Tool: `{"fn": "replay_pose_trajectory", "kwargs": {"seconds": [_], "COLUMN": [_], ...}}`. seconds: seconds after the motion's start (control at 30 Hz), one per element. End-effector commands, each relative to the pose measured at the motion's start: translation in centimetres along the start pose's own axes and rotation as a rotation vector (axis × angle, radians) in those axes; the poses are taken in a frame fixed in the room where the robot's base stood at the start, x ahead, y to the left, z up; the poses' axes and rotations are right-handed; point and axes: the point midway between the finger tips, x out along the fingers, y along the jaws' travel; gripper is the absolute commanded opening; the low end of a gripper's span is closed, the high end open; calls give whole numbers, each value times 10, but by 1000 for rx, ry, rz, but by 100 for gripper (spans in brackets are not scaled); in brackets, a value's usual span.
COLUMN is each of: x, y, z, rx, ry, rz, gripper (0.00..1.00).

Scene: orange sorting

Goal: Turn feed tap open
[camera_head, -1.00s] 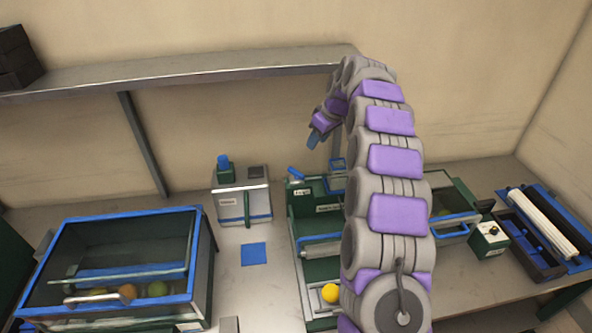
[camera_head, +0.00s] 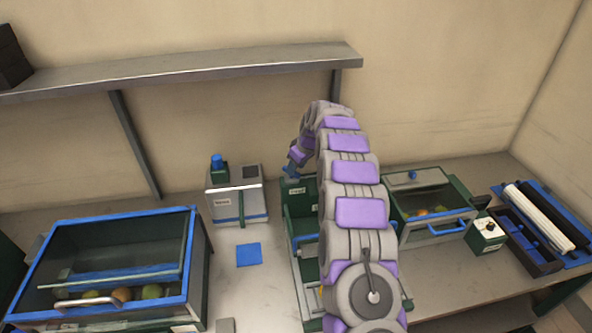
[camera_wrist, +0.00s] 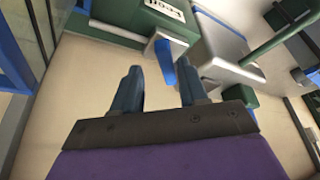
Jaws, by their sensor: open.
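The feed tap is a blue lever (camera_wrist: 164,62) on the green feed unit (camera_wrist: 130,14), whose label reads "Feed" in the wrist view. In the head view the green feed unit (camera_head: 296,204) stands mid-table, partly hidden by my arm. My gripper (camera_wrist: 158,68) is open, its two dark blue fingers pointing at the lever. The lever shows in the gap between the fingertips, nearer the right finger; I cannot tell whether they touch. In the head view my gripper (camera_head: 291,170) is at the top left of the feed unit, and the lever cannot be told apart from it.
A grey box with a blue knob (camera_head: 237,202) stands left of the feed unit. A blue-rimmed bin (camera_head: 196,262) with fruit is at the left. A lidded fruit bin (camera_head: 449,230) and a small control box (camera_head: 487,236) are at the right. A shelf (camera_head: 200,70) runs above.

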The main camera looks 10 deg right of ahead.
Motion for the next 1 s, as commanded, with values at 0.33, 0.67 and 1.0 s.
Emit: {"fn": "replay_pose_trajectory", "kwargs": {"seconds": [0.33, 0.67, 1.0], "x": [17, 17, 18], "y": [3, 3, 3], "z": [3, 2, 1], "rx": [1, 1, 0], "ry": [3, 1, 2], "rz": [-4, -3, -3], "gripper": [43, 20, 0]}}
